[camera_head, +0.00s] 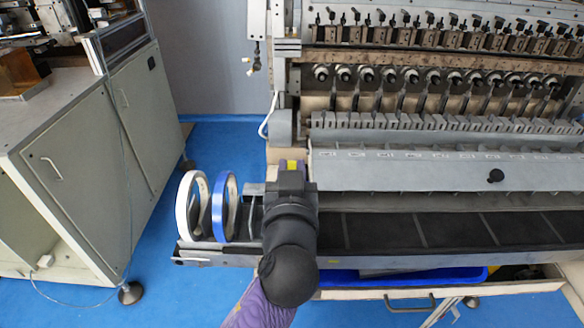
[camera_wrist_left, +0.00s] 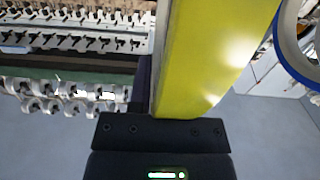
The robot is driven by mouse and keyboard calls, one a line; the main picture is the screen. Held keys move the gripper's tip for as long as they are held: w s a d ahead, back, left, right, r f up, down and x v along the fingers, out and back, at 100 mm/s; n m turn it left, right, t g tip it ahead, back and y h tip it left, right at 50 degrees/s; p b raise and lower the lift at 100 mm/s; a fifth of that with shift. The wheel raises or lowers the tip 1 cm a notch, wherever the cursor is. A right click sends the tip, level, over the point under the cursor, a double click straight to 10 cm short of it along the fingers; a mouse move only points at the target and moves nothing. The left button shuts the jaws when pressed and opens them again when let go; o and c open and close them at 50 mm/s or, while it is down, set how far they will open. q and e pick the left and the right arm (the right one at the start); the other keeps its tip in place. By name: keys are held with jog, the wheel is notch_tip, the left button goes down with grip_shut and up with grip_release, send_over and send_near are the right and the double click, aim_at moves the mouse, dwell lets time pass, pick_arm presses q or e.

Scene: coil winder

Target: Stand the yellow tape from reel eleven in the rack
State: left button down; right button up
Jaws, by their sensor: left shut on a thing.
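My left gripper (camera_head: 290,172) is at the left end of the machine's front tray, with its dark arm hiding most of what it holds. It is shut on the yellow tape (camera_head: 292,165), of which only a small patch shows in the head view. In the left wrist view the yellow tape (camera_wrist_left: 205,60) is large and close, rising from the gripper. The rack (camera_head: 222,260) is the left end of the tray. A white tape (camera_head: 183,205) and a blue tape (camera_head: 219,210) stand upright in it, left of my gripper. Whether the yellow tape touches the rack is hidden. My right gripper is not in view.
The coil winder (camera_head: 440,165) fills the back right, with a row of reels above a grey cover. Empty dark tray bays (camera_head: 450,230) run to the right. A blue bin (camera_head: 400,278) sits below. A grey cabinet (camera_head: 75,165) stands at left.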

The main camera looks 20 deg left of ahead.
pick_arm(q)
jog(key=shift+f+b, duration=1)
jog(key=shift+f, duration=0.25)
jog(key=c, duration=0.8)
grip_release()
jog(key=shift+c, duration=0.2)
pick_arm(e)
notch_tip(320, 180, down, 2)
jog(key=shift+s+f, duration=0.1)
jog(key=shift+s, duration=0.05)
